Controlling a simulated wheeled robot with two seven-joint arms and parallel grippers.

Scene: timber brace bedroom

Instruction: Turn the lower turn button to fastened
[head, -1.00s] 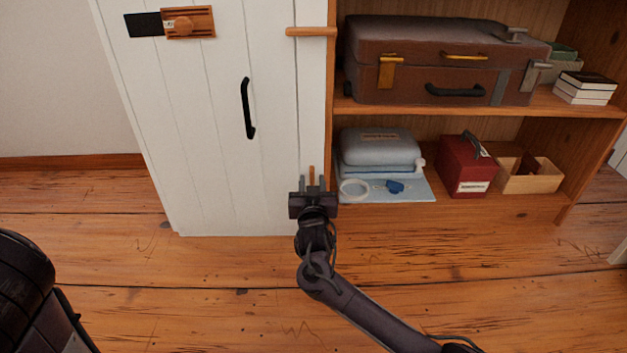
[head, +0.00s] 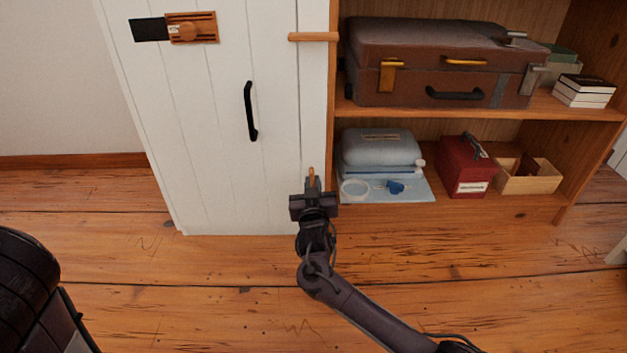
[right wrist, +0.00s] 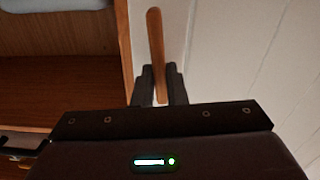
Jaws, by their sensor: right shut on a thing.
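The lower turn button (head: 311,173) is a small wooden bar low on the right edge of the white door. It stands upright in the head view, and its lower part is hidden by my gripper. My right gripper (head: 313,184) is shut on it. In the right wrist view the wooden bar (right wrist: 155,45) rises between the two dark fingers (right wrist: 159,88). The upper turn button (head: 313,37) lies level across the door edge and the cabinet side. The white door (head: 215,130) looks closed. My left gripper is not in view.
A black handle (head: 250,111) and a wooden slide latch (head: 192,28) are on the door. Open shelves on the right hold a brown suitcase (head: 440,62), a grey-blue bag (head: 380,148), a red box (head: 466,166) and a wooden tray (head: 528,176). The floor in front is clear.

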